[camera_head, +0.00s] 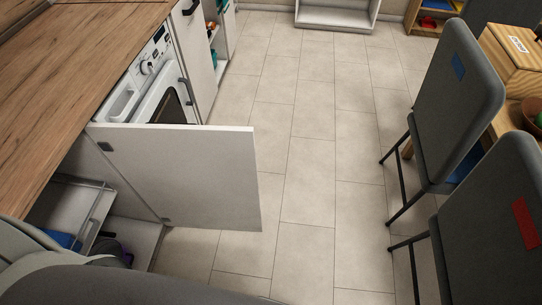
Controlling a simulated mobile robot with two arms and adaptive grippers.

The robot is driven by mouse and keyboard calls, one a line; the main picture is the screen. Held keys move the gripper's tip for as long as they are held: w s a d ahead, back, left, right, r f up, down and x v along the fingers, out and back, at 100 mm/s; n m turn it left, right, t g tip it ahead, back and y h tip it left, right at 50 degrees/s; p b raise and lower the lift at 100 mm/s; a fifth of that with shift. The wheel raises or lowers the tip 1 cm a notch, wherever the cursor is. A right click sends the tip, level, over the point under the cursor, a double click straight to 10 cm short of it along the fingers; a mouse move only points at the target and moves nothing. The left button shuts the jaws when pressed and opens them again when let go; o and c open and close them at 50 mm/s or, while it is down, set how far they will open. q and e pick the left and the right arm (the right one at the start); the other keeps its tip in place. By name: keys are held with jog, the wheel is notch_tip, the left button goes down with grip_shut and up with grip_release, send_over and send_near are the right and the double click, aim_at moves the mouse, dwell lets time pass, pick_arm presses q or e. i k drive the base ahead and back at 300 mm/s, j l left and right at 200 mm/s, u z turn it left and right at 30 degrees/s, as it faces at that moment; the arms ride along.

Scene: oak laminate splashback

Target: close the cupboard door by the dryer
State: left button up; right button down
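The white cupboard door (190,170) stands wide open, sticking out from the counter front into the floor space. Its hinges show along its left edge. The open cupboard (70,210) behind it holds a pull-out shelf with a blue item, and a dark and purple thing lies low inside. Grey parts of my own body fill the bottom left edge. Neither of my grippers shows.
A wooden worktop (70,70) runs above the cupboards at left. Another cupboard (219,40) beyond the dryer is open. Grey chairs (455,100) and a wooden table (505,62) stand at right. The tiled floor (315,150) between is clear.

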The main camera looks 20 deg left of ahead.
aim_at(191, 175)
jog(key=i+l+z, duration=0.15)
jog(key=i, duration=0.35)
jog(key=i+l+z, duration=0.1)
jog(key=i, duration=0.4)
jog(key=i+u, duration=0.2)
jog(key=u, duration=0.2)
jog(key=i+l+u, duration=0.1)
jog(key=u, duration=0.3)
jog(key=i+l+u, duration=0.15)
jog(key=u, duration=0.2)
jog(key=i+l+u, duration=0.25)
jog(key=u, duration=0.15)
jog(key=i+l+u, duration=0.1)
jog(key=u, duration=0.4)
jog(key=i+l+u, duration=0.15)
jog(key=u, duration=0.35)
jog(key=i+l+u, duration=0.1)
jog(key=u, duration=0.4)
jog(key=l+u, duration=0.25)
jog(key=u, duration=0.2)
jog(key=i+l+u, duration=0.1)
jog(key=l+u, duration=0.4)
jog(key=u, duration=0.2)
jog(key=i+l+u, duration=0.1)
jog(key=l+u, duration=0.25)
jog(key=j, duration=0.1)
